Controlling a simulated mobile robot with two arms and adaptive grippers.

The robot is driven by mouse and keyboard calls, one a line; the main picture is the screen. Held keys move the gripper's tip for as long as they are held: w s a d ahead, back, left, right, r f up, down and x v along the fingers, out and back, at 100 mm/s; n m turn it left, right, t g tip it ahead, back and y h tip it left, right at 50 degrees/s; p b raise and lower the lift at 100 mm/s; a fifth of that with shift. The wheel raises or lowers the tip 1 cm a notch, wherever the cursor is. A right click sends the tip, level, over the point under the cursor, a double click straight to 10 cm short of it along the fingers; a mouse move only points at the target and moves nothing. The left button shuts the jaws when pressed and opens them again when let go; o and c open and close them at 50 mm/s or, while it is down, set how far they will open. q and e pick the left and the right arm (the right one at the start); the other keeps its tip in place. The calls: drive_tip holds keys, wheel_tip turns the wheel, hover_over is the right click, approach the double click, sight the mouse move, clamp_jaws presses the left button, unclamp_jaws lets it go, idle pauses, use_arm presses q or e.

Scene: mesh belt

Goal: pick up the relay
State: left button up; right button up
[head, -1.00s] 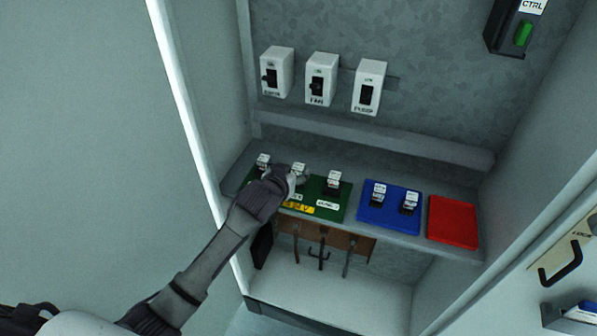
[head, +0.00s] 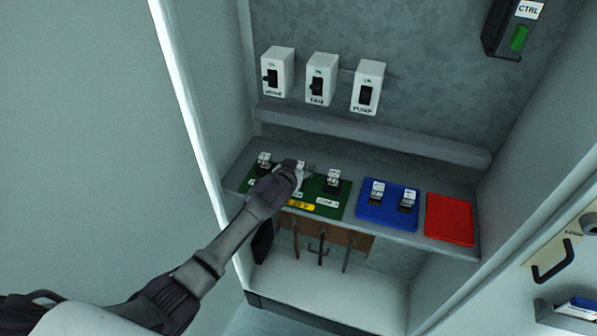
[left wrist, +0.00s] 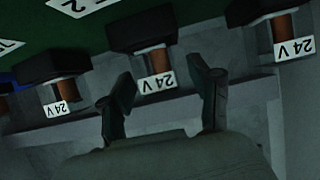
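Small relays with white tops stand on a green mat (head: 327,208): one at the left (head: 264,160), one at the right (head: 333,180), and a middle one almost hidden behind my left gripper (head: 296,172). Two more relays (head: 377,191) (head: 407,201) stand on a blue mat (head: 370,217). In the left wrist view, my left gripper (left wrist: 162,70) is open. A black relay (left wrist: 142,33) with a copper-coloured coil and a "24 V" label is ahead, between the fingertips in the picture. I cannot tell whether they touch. My right gripper is not in view.
An empty red mat (head: 450,220) lies at the right of the shelf. White switch boxes (head: 321,78) hang on the back wall. Below the shelf edge, hooks (head: 321,248) hang on a brown board (head: 350,242). Neighbouring relays (left wrist: 56,72) (left wrist: 270,15) flank the gripper.

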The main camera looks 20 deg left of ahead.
use_arm(q)
drive_tip(key=c, duration=1)
drive_tip(key=shift+c, duration=0.2)
